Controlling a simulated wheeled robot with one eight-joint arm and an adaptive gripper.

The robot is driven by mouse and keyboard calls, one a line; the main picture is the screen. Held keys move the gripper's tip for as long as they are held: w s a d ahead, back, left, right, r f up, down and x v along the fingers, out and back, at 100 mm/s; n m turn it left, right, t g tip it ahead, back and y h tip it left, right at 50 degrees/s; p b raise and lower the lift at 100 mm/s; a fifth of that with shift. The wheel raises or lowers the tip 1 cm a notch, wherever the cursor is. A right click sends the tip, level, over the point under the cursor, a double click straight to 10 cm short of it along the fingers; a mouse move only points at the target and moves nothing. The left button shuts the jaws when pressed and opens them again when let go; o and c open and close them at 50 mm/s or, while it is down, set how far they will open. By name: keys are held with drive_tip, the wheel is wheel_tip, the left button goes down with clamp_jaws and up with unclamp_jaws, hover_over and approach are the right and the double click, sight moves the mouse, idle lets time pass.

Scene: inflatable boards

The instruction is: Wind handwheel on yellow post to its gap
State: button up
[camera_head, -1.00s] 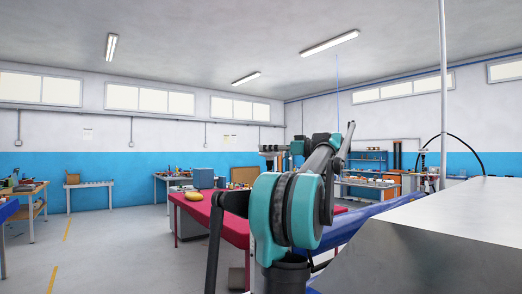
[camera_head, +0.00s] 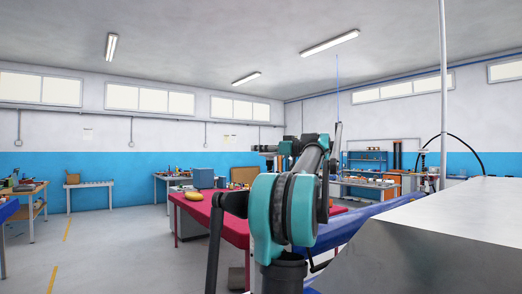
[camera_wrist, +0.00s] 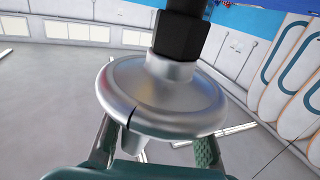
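In the wrist view a silver, flared round piece (camera_wrist: 165,92) fills the middle, with a dark slit in its rim and a black hexagonal collar (camera_wrist: 180,38) and shaft above it. I cannot tell for sure whether it is the handwheel. No yellow post is clearly visible. My gripper (camera_wrist: 153,148) shows below it, with its two fingers apart. The silver piece hides the fingertips, so contact does not show. In the head view my arm reaches out ahead, and its far end is small and partly hidden.
A red-covered table (camera_head: 237,231) with a yellow object (camera_head: 193,196) lies beyond my arm. A large grey metal surface (camera_head: 440,240) takes up the right front. White boards with blue and orange edging (camera_wrist: 290,85) stand at right in the wrist view. Floor at left is open.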

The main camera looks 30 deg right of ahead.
clamp_jaws()
drive_tip(key=shift+w+d+m+t+h, duration=0.1)
drive_tip(key=shift+d+m+t+h, duration=0.2)
drive_tip(key=shift+m+h, duration=0.45)
drive_tip(key=shift+w+d+m+t+h, duration=0.15)
drive_tip(key=shift+m+t+h, duration=0.3)
drive_tip(key=shift+h, duration=0.6)
drive_tip(key=shift+s, duration=0.1)
drive_tip(key=o, duration=0.9)
unclamp_jaws()
drive_tip(key=shift+o, duration=0.2)
drive_tip(key=shift+s, duration=0.15)
drive_tip(key=v, duration=1.1)
drive_tip(key=shift+s, duration=0.4)
